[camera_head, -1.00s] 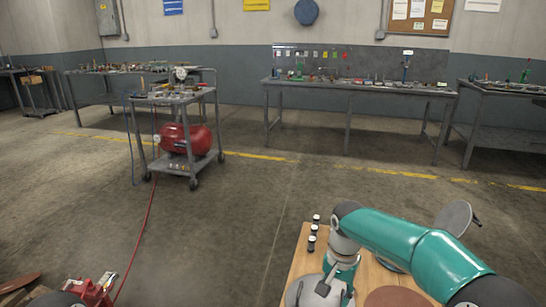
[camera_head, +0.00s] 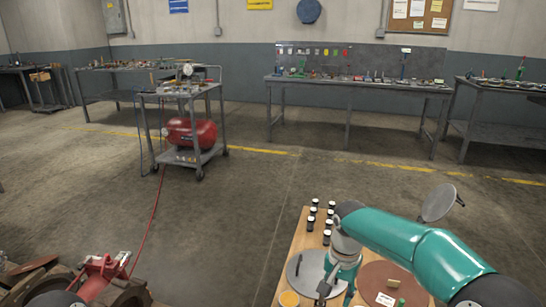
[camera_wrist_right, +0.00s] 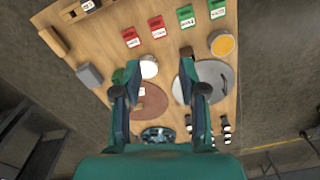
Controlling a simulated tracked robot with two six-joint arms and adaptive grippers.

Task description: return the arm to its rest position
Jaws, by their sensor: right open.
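My right arm (camera_head: 410,242) is teal and comes in from the lower right of the head view. Its gripper (camera_head: 335,287) points down over the wooden board, in front of a grey disc (camera_head: 304,270). In the right wrist view the gripper (camera_wrist_right: 160,78) has its two fingers spread apart, with nothing held between them. The wooden board (camera_wrist_right: 185,50) lies beyond the fingertips, and a white round lid (camera_wrist_right: 148,67) shows between them. My left gripper is not in view.
On the board are a brown disc (camera_head: 373,281), black bottles with white caps (camera_head: 327,238), a yellow disc (camera_head: 289,299), and red (camera_wrist_right: 131,38) and green (camera_wrist_right: 186,14) packets. A red metal tool (camera_head: 100,272) lies lower left. Mid-floor is clear before the cart (camera_head: 186,94).

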